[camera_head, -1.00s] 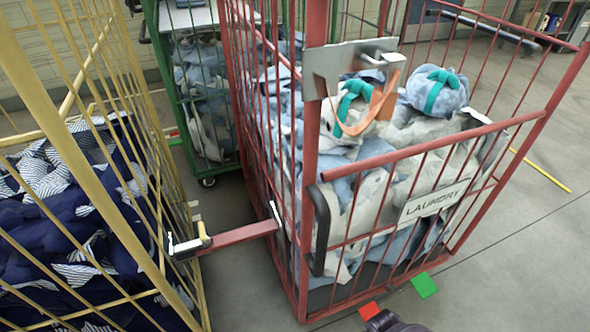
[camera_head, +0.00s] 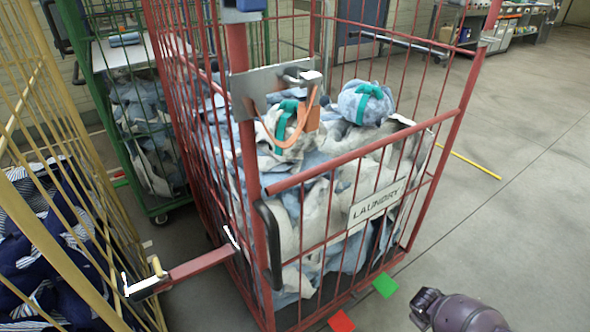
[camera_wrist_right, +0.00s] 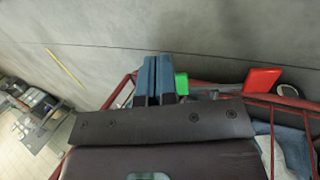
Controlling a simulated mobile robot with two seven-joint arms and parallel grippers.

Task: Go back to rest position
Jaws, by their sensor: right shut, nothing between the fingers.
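My right gripper (camera_wrist_right: 154,82) shows in the right wrist view. Its two blue fingers are together with nothing between them, with the grey floor beyond. In the head view part of my right arm (camera_head: 458,312) shows at the bottom right, outside the red cage cart (camera_head: 425,216). My left gripper is not in view. An orange strap (camera_head: 307,112) hangs by the hook (camera_head: 303,77) on the cart's grey metal plate (camera_head: 262,92). A bundle with a teal band (camera_head: 283,122) lies behind the strap; a second light blue bundle (camera_head: 364,104) lies on the laundry.
The red cart holds heaped laundry (camera_head: 335,180) and carries a LAUNDRY sign (camera_head: 376,203). A yellow cage (camera_head: 62,210) and a green cage (camera_head: 97,100) stand at left. Open floor is at right.

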